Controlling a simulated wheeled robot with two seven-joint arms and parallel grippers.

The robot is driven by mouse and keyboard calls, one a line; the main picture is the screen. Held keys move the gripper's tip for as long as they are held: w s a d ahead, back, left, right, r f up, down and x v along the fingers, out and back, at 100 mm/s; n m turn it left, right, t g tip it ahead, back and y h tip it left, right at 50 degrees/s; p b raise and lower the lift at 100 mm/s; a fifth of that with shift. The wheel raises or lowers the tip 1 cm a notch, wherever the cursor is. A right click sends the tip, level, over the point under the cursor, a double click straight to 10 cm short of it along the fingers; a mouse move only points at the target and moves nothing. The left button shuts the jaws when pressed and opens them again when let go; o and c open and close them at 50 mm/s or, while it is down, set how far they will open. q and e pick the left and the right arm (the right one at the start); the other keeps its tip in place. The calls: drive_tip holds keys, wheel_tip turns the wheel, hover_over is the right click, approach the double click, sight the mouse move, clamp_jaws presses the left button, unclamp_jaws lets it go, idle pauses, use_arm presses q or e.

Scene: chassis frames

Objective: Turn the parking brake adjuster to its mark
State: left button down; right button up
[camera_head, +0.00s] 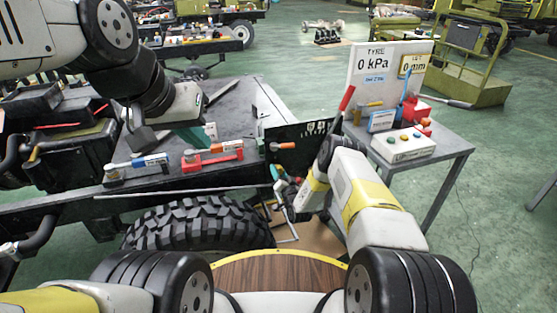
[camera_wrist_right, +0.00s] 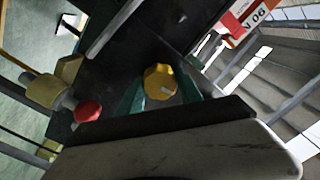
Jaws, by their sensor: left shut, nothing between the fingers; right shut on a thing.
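In the right wrist view a yellow faceted knob (camera_wrist_right: 160,82) with a pale mark on its face sits between the green fingers of my right gripper (camera_wrist_right: 158,92). I take this knob to be the parking brake adjuster; no label for it can be read. The right gripper is shut on it. In the head view my right gripper (camera_head: 284,187) reaches down at the dark panel beside the tyre, and its arm hides most of the knob's surroundings. My left gripper (camera_head: 207,132) is shut and empty above the dark bench top, apart from the tools there.
A red knob (camera_wrist_right: 87,111) is close left of the right gripper. A large tyre (camera_head: 195,226) lies below the bench (camera_head: 240,95). Blue and red tools (camera_head: 212,155) rest on the bench edge. A side table (camera_head: 450,147) at right holds a gauge board (camera_head: 388,85) and button box (camera_head: 404,147).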

drive_tip(key=shift+m, duration=0.6)
drive_tip(key=o, duration=1.4)
drive_tip(key=shift+c, duration=0.2)
drive_tip(key=shift+s, duration=0.1)
drive_tip(key=v, duration=0.7)
drive_tip(key=shift+s+d, duration=0.15)
drive_tip(key=shift+s, duration=0.15)
